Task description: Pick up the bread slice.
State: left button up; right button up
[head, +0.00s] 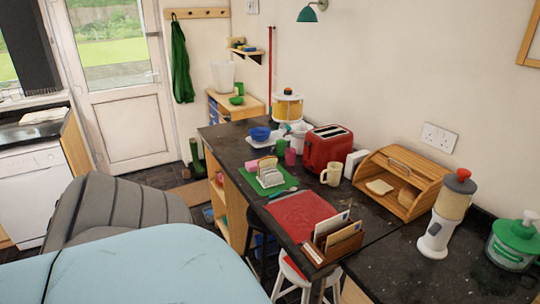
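A pale bread slice (379,187) lies flat at the front left of the open wooden bread bin (412,168), on the dark counter against the wall. A browner piece of bread, perhaps a loaf, (408,196) sits beside it on the right in the bin. More bread slices (267,163) stand in a white rack on a green mat, farther left. Neither of my grippers shows in the head view.
A red toaster (327,150), a cream mug (331,175) and a white block-like object (355,164) stand left of the bin. A blender-like jar (446,212) stands close on its right. A letter holder (332,243) and red mat (298,215) lie in front. Stools are below.

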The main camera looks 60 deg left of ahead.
aim_at(269, 161)
jog(key=u, duration=2.05)
jog(key=i+j+z, duration=0.1)
jog(key=z, duration=0.3)
jog(key=i+j+z, duration=0.1)
jog(key=z, duration=0.3)
jog(key=j+z, duration=0.15)
jog(key=z, duration=0.25)
jog(key=i+j+z, duration=0.1)
jog(key=z, duration=0.3)
jog(key=j+z, duration=0.3)
jog(key=j, duration=0.25)
jog(key=j+z, duration=0.3)
jog(key=j, duration=0.25)
jog(key=j+z, duration=0.1)
jog(key=j, duration=0.45)
jog(key=k+j, duration=0.15)
jog(key=j, duration=0.4)
jog(key=z, duration=0.05)
